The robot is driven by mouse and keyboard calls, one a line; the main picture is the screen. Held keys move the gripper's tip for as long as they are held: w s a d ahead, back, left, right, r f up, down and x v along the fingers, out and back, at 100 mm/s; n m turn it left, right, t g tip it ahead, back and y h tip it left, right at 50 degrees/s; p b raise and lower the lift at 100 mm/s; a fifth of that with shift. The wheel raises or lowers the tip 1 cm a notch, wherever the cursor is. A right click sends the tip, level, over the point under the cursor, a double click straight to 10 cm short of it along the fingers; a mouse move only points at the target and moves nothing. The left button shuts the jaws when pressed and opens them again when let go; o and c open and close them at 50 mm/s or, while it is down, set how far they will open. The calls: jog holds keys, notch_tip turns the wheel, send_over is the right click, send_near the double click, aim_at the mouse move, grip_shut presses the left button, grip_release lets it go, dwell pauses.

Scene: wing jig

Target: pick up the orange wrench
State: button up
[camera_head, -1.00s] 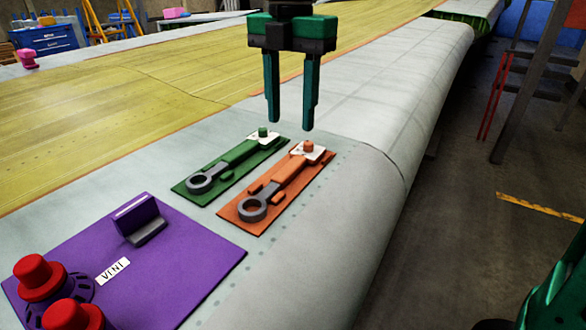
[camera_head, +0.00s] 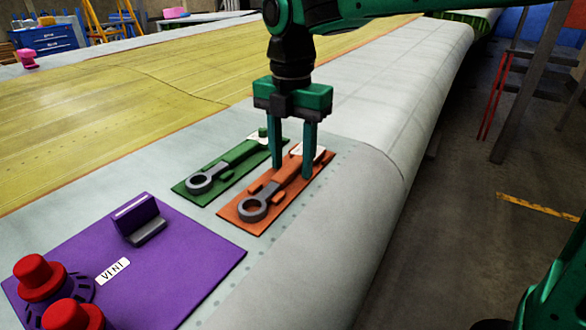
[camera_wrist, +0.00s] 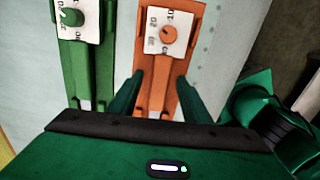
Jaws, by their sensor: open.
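The orange wrench (camera_head: 289,180) lies on an orange mat (camera_head: 246,224) on the wing surface, its grey ring end toward the front left. It also shows in the wrist view (camera_wrist: 157,88), between my fingers. My gripper (camera_head: 292,174) is open and points down, one finger on each side of the orange wrench's handle. It also shows in the wrist view (camera_wrist: 158,88). I cannot tell whether the fingers touch the wrench or the mat. The wrench's far end is partly hidden behind the right finger in the head view.
A green wrench (camera_head: 225,168) on a green mat (camera_head: 181,188) lies close on the left. A purple board (camera_head: 185,275) with red knobs (camera_head: 38,275) and an upright purple block (camera_head: 136,216) is at the front left. The wing edge drops to the floor on the right.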

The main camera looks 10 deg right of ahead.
jog(key=shift+c, duration=0.4)
grip_shut()
jog(key=shift+r, duration=0.1)
